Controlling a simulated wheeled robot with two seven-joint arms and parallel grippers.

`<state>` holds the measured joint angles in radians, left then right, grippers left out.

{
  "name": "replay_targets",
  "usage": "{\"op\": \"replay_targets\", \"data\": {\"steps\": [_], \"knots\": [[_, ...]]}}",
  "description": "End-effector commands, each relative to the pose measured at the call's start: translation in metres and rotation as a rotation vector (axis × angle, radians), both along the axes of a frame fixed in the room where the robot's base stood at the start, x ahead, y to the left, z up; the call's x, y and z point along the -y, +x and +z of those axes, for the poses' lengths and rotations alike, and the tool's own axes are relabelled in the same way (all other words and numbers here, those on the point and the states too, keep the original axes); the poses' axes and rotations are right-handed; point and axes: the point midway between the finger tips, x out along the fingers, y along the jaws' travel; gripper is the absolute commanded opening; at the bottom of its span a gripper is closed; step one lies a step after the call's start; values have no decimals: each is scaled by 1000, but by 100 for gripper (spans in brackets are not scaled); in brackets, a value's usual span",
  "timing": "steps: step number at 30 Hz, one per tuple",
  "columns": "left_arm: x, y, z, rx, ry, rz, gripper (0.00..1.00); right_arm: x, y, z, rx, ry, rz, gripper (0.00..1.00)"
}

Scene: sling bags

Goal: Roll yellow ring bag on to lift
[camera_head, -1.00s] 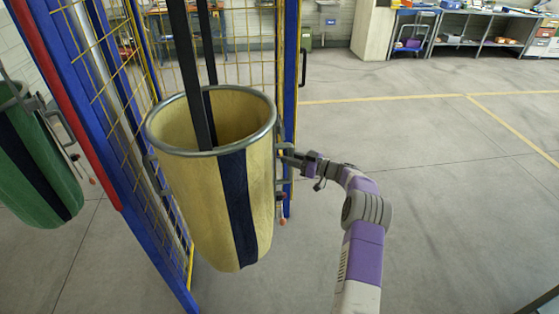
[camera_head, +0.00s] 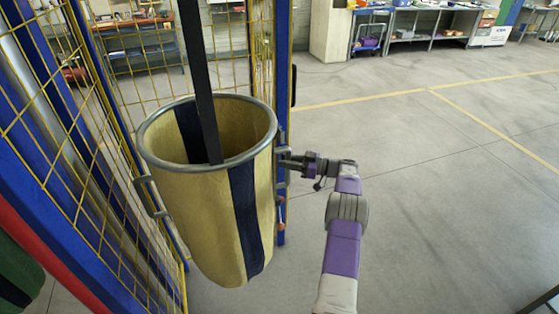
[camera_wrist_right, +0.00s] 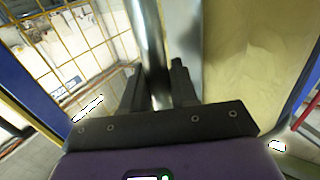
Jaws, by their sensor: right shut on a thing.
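The yellow ring bag (camera_head: 215,225) hangs at the centre left of the head view, with a grey metal ring at its open mouth and dark blue stripes. A dark strap rises from it, and its upper end is out of view. My right gripper (camera_head: 284,162) is at the right side of the bag, shut on its metal side handle. In the right wrist view the gripper (camera_wrist_right: 158,88) has a shiny metal bar between its fingers, with the yellow bag (camera_wrist_right: 245,55) just right of it. My left gripper is not in view.
A blue frame with yellow mesh (camera_head: 125,190) stands close on the left of the bag and behind it. A green bag (camera_head: 15,275) shows partly at the lower left. Open grey floor (camera_head: 430,200) lies to the right. Shelves (camera_head: 430,22) stand at the back.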

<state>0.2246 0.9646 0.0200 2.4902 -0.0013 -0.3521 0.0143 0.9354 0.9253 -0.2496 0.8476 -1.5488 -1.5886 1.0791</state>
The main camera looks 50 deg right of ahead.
Motion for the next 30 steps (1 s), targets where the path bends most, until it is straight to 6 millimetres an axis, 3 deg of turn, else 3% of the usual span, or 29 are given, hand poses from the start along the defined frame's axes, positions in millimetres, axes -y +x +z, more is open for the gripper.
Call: {"op": "replay_targets", "data": {"steps": [14, 15, 18, 30], "knots": [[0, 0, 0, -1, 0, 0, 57, 4, 3, 8, 15, -6, -14, 0], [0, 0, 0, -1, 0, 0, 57, 4, 3, 8, 15, -6, -14, 30], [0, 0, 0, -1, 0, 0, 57, 4, 3, 8, 14, -7, -14, 45], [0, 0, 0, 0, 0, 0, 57, 6, -1, 3, 5, -4, -16, 46]]}}
